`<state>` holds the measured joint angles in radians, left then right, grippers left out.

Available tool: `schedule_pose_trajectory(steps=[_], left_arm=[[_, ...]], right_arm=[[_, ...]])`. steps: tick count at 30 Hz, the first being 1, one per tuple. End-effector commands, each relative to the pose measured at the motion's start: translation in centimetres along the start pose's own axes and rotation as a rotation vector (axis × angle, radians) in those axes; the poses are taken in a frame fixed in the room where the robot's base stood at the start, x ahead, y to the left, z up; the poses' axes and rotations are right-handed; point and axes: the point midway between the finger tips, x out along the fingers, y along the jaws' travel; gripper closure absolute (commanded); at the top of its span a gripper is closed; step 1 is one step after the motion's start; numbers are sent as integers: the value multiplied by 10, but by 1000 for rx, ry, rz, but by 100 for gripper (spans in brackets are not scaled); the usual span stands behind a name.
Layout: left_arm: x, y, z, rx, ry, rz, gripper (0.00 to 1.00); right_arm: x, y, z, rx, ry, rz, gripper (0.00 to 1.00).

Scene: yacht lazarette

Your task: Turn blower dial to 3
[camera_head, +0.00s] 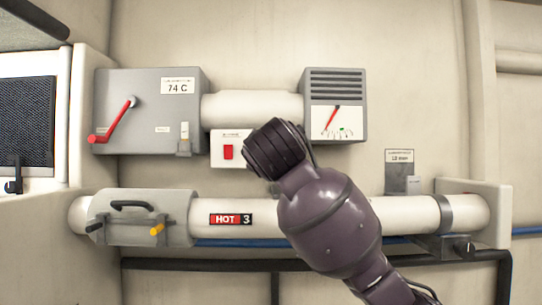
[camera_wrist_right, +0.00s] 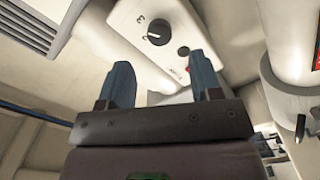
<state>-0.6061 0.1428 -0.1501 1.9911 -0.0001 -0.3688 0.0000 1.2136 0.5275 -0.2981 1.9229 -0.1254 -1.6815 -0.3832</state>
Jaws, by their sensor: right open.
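The blower dial (camera_wrist_right: 158,33) is a round black knob on a white panel (camera_wrist_right: 128,18) in the right wrist view. Numerals that look like 2 and 3 are printed beside it; its exact pointer setting is too small to read. My right gripper (camera_wrist_right: 165,82) has its two blue-grey fingers apart and empty, short of the panel, with the dial beyond the gap. In the head view my right arm reaches up toward the wall; its fingers are hidden behind the wrist. I do not see the dial there. My left gripper is not in view.
A grey box (camera_head: 145,80) with a red lever (camera_head: 115,122) and a 74 C label is at the left. A red switch (camera_head: 228,152) sits left of my wrist. A vented unit with a gauge (camera_head: 338,122) is at the right. A white pipe (camera_head: 410,212) marked HOT 3 runs below.

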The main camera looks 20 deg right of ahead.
Motion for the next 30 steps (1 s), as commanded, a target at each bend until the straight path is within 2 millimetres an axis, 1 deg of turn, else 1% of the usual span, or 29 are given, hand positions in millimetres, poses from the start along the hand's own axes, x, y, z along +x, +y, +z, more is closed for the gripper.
schedule_pose_trajectory(steps=[1, 3, 6, 10, 14, 30], left_arm=[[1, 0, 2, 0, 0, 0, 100], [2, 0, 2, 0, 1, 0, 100], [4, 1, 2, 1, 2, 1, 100], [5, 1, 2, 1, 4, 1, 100], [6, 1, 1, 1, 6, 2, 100], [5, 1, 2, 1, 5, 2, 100]], right_arm=[[-9, -1, 0, 1, 4, 1, 41], [-20, -1, 0, 1, 4, 0, 41], [-33, 0, -1, 1, 4, 0, 41], [-42, 0, 0, 1, 2, -1, 41], [-45, 0, 0, 0, 1, -1, 41], [-45, 0, 0, 0, 1, -1, 41]])
